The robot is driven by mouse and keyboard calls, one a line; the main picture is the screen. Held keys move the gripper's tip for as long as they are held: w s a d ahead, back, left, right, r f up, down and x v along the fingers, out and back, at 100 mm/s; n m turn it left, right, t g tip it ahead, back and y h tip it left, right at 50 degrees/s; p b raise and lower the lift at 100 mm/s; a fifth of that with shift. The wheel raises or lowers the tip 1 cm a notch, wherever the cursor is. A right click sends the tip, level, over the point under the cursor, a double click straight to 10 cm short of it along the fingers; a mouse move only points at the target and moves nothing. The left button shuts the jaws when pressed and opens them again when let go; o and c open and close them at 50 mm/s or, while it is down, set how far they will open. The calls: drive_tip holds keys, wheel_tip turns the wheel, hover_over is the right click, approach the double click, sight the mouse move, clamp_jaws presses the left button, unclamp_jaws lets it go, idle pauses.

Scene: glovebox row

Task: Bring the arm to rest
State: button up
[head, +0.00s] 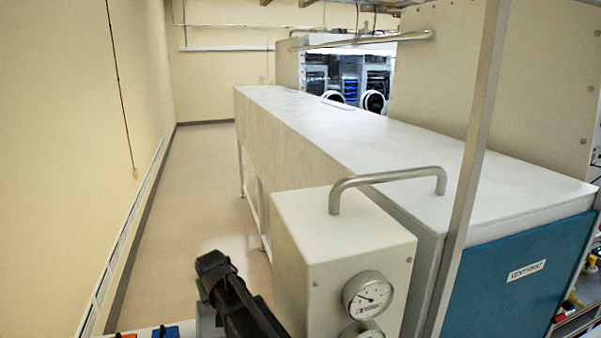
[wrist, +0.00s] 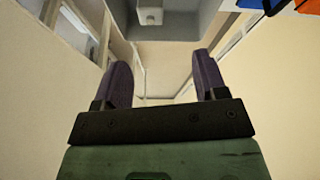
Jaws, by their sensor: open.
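My gripper (wrist: 163,82) shows in the wrist view with its two dark purple fingers spread wide apart. Nothing is between the fingers. Past them the wrist view shows pale walls, floor and a grey box-like surface. In the head view, part of my dark arm shows at the bottom, left of the white gauge box. The fingertips cannot be made out there.
A white box with a gauge (head: 367,296) and a metal handle (head: 388,177) stands close on the right. Behind it runs a long white-topped cabinet (head: 380,140) with a blue end panel (head: 510,285). The aisle floor (head: 195,190) on the left is clear.

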drive_tip(key=s+d, duration=0.4)
drive_tip(key=s, duration=0.2)
drive_tip(key=shift+s+r+t, duration=0.25)
drive_tip(key=shift+s+t, duration=0.05)
drive_tip(key=shift+s, duration=0.05)
